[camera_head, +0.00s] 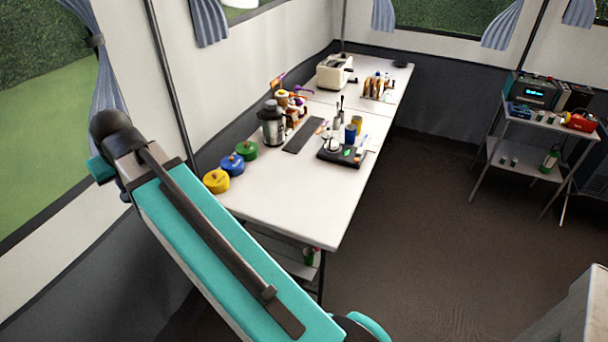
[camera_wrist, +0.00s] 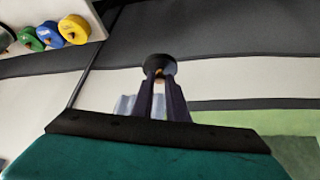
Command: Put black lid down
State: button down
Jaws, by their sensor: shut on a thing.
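The black lid (camera_wrist: 159,63) is a small dark disc at the tips of my gripper (camera_wrist: 160,84) in the wrist view. The two dark fingers are closed on a small light-brown part under the disc. The lid is held up in the air, with the tent wall behind it. In the head view my arm reaches to the left, beside the table, and I cannot make out the fingers or the lid there.
The long white table (camera_head: 290,205) has a clear near end. Behind are a grey canister (camera_head: 272,125), a black scale (camera_head: 340,156) and a toaster (camera_head: 334,72). A cart (camera_head: 530,128) stands right.

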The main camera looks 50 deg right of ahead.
jog(key=shift+w+a, duration=0.1)
jog(key=shift+a, duration=0.05)
jog(key=shift+d+f, duration=0.1)
jog(key=shift+d, duration=0.1)
jog(key=s+d+f+m+b, duration=0.1)
jog(key=s+d+f, duration=0.25)
jog(key=d, duration=0.65)
jog(key=s+d+f+m+b, duration=0.15)
jog(key=d+f, duration=0.25)
jog(key=d, duration=0.7)
jog(key=s+d+f+m+b, duration=0.1)
jog(key=s+d+f, duration=0.3)
jog(key=d, duration=0.6)
jog(key=s+d+f+m+h+b, duration=0.1)
jog(key=s+d+f, duration=0.4)
jog(key=s+d, duration=0.6)
jog(key=s+d+f+m+b, duration=0.1)
jog(key=s+d+f, duration=0.3)
jog(key=s+d, duration=0.8)
jog(key=shift+s+d+f+m+h, duration=0.25)
jog(key=shift+f+m+h, duration=0.1)
jog(key=shift+m+h, duration=0.1)
jog(key=shift+d, duration=0.1)
